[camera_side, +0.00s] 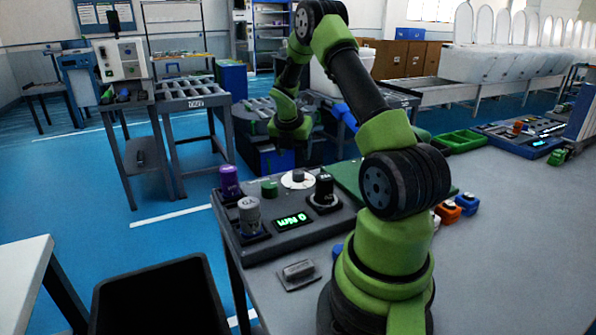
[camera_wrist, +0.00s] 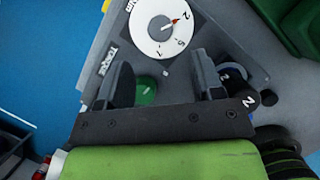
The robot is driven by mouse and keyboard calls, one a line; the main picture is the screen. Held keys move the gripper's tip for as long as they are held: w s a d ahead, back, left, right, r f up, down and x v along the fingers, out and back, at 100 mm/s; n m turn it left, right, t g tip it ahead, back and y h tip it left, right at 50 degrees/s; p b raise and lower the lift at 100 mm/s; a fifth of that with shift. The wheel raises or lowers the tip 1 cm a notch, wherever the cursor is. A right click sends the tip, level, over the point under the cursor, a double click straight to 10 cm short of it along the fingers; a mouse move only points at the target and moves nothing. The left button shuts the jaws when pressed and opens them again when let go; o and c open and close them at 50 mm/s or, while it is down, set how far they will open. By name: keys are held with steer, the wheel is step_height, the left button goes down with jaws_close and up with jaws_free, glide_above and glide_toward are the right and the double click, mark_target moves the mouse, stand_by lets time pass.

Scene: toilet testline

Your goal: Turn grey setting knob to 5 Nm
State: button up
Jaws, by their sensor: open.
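The grey setting knob (camera_side: 298,175) sits on a round white dial on the dark test panel (camera_side: 236,244). In the wrist view the knob (camera_wrist: 160,28) shows a red pointer aimed at about the 2 on the white dial (camera_wrist: 152,48); a 5 is printed nearby. My gripper (camera_side: 301,150) is above the panel's far side, pointing down. In the wrist view its two fingers (camera_wrist: 162,64) are apart and empty. The dial lies beyond the fingertips, and a green button (camera_wrist: 146,90) shows between the fingers. The green display (camera_side: 292,221) appears upside down and reads 0 Nm.
A purple cylinder (camera_side: 230,181), a grey cylinder (camera_side: 249,214) and a black cylinder (camera_side: 325,189) stand upright on the panel near the dial. A small grey block (camera_side: 298,271) lies in front. A black bin (camera_side: 160,296) is at the lower left.

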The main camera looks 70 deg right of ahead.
mark_target(298, 172)
steer(key=x, duration=0.8)
steer(key=shift+f, duration=0.1)
steer(key=c, duration=0.9)
